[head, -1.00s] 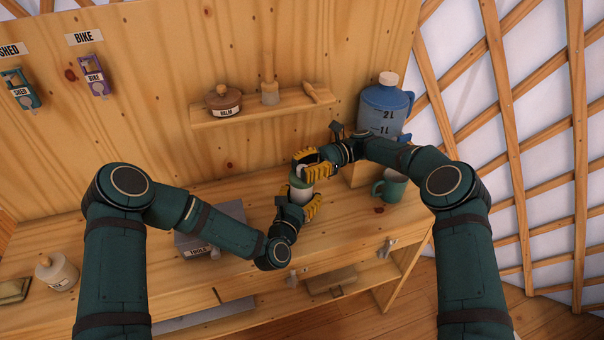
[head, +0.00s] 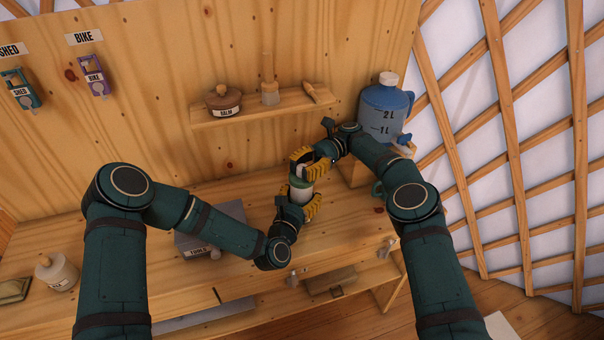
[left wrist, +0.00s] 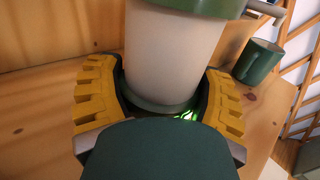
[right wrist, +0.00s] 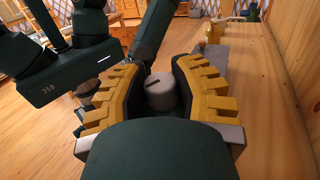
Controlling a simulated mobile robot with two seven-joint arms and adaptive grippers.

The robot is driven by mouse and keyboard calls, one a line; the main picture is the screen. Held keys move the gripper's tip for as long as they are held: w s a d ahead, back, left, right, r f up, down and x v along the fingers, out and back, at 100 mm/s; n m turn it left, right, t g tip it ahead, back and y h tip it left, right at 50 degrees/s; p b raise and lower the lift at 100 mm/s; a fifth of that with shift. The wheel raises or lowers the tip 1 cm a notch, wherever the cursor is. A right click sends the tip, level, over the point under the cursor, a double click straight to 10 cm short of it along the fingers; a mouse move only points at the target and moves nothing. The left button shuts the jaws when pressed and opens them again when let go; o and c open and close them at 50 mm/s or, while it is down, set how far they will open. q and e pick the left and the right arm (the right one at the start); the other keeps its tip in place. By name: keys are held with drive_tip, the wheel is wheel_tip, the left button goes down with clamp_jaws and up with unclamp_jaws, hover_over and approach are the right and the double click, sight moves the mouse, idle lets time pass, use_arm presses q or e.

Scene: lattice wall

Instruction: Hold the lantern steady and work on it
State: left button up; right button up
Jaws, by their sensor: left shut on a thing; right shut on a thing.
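The lantern (head: 301,191) has a frosted pale body and a green top, and stands upright at the workbench. My left gripper (head: 299,203) is shut around its lower body. In the left wrist view, the lantern (left wrist: 168,55) sits between the yellow fingers, with a green glow by its base and a metal rod at its top right. My right gripper (head: 308,163) is at the lantern's top. In the right wrist view it is shut on a round grey cap (right wrist: 160,93) with a dark mark. I cannot tell whether the cap is joined to the lantern.
A green mug (left wrist: 258,62) stands right of the lantern. A blue water jug (head: 384,108) is behind my right forearm. A shelf (head: 262,115) with a balm pot (head: 223,101) is on the back wall. A grey toolbox (head: 232,210) lies left, partly behind my left arm.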

drive_tip(key=shift+d, duration=0.15)
drive_tip(key=o, duration=1.4)
drive_tip(key=shift+o, duration=0.2)
